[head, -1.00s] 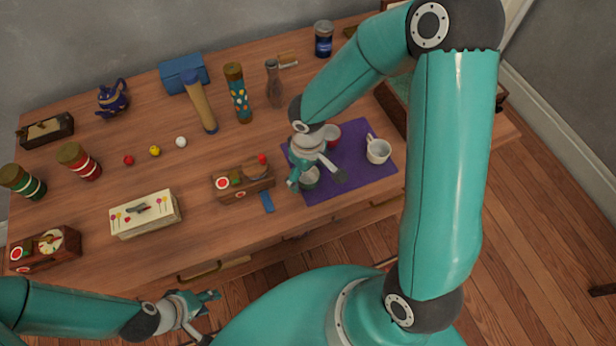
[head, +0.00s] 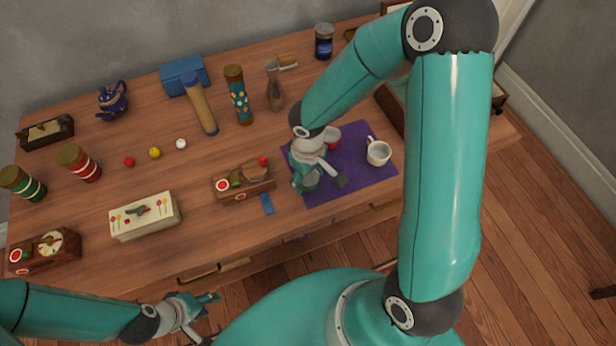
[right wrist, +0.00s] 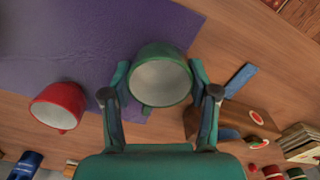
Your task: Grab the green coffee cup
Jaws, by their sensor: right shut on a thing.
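The green coffee cup (right wrist: 161,77) is between the two fingers of my right gripper (right wrist: 160,85) in the right wrist view, with its pale inside facing the camera. In the head view my right gripper (head: 319,179) is over the left part of the purple mat (head: 350,188), and it covers much of the green cup (head: 311,181). The right fingers are shut on the cup's sides. I cannot tell whether the cup touches the mat. My left gripper (head: 205,318) is at the bottom, off the table's front edge, with nothing seen in it; its fingers look apart.
A red cup (head: 332,136) stands just behind my right gripper on the mat. A white cup (head: 378,153) stands at the mat's right. A wooden box with a red dial (head: 232,192) and a small blue piece (head: 267,204) lie left of the mat.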

